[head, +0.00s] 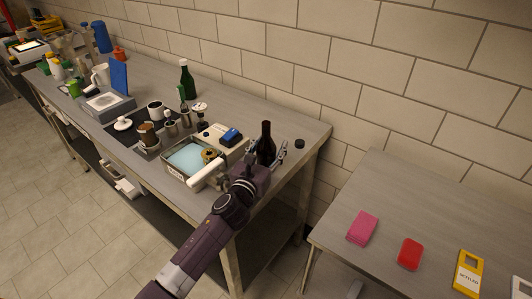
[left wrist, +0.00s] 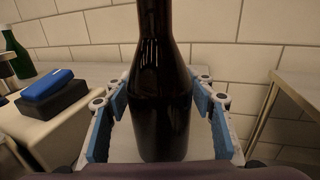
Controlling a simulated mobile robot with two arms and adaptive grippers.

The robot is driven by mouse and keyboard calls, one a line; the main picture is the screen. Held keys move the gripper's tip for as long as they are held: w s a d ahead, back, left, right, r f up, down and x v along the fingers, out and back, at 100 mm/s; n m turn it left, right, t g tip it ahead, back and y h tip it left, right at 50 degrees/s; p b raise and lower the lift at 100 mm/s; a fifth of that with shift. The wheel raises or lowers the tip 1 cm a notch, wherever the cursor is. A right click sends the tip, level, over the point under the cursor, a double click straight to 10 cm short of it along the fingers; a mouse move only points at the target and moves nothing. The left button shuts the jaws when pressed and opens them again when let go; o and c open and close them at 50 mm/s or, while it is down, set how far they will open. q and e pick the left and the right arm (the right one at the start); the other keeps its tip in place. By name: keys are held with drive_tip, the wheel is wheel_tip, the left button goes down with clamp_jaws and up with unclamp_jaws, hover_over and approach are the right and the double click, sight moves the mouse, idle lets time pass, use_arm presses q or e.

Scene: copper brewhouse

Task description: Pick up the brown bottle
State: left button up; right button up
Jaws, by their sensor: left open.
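The brown bottle (head: 266,143) stands upright near the right end of the steel bench, dark and glossy. In the left wrist view the brown bottle (left wrist: 162,105) fills the middle, its top cut off by the frame. My left gripper (head: 268,160) is at the bottle, its arm coming up from below. In the left wrist view the blue-padded fingers of my left gripper (left wrist: 162,112) are open, one on each side of the bottle. A narrow gap shows between the pads and the glass. My right gripper is not in view.
A green bottle (head: 187,80) stands further back. A black puck (head: 300,143) lies to the right. The tiled wall runs behind.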

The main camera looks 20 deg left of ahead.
use_arm(q)
drive_tip(key=shift+w+d+f, duration=0.1)
drive_tip(key=shift+w, duration=1.1)
drive_tip(key=shift+c, duration=0.6)
drive_tip(key=c, duration=1.2)
clamp_jaws()
